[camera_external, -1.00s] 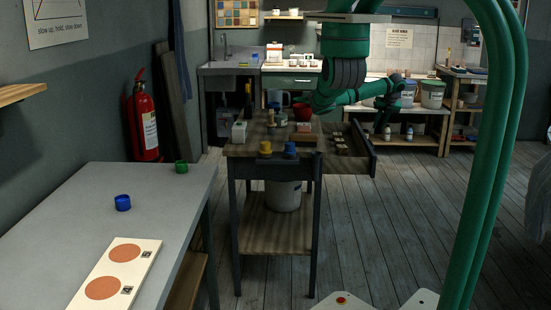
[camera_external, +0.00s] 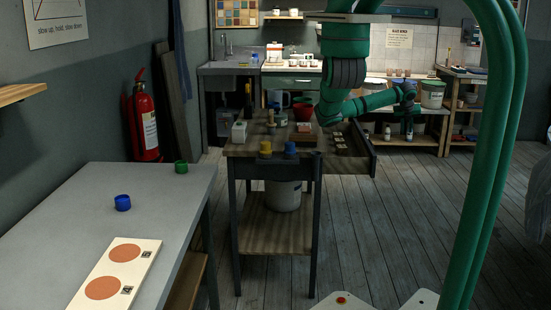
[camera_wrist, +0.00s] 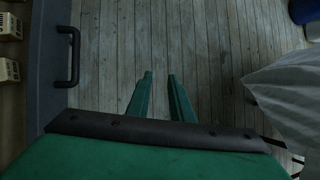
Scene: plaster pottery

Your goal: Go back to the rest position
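My gripper (camera_wrist: 160,75) shows in the wrist view with its two green fingers apart and bare floor between them. Nothing is held. In the external view my gripper (camera_external: 408,131) hangs pointing down from the bent green arm, to the right of the open drawer (camera_external: 373,150) of the dark workbench. The drawer's dark front (camera_wrist: 48,80) and its handle (camera_wrist: 72,57) lie left of the fingers in the wrist view. The gap between the fingertips is too small to make out in the external view.
The workbench (camera_external: 240,150) carries small pots, jars and a red bowl (camera_external: 303,111). Several small labelled blocks lie in the drawer. A pale sheet (camera_wrist: 290,90) hangs at right.

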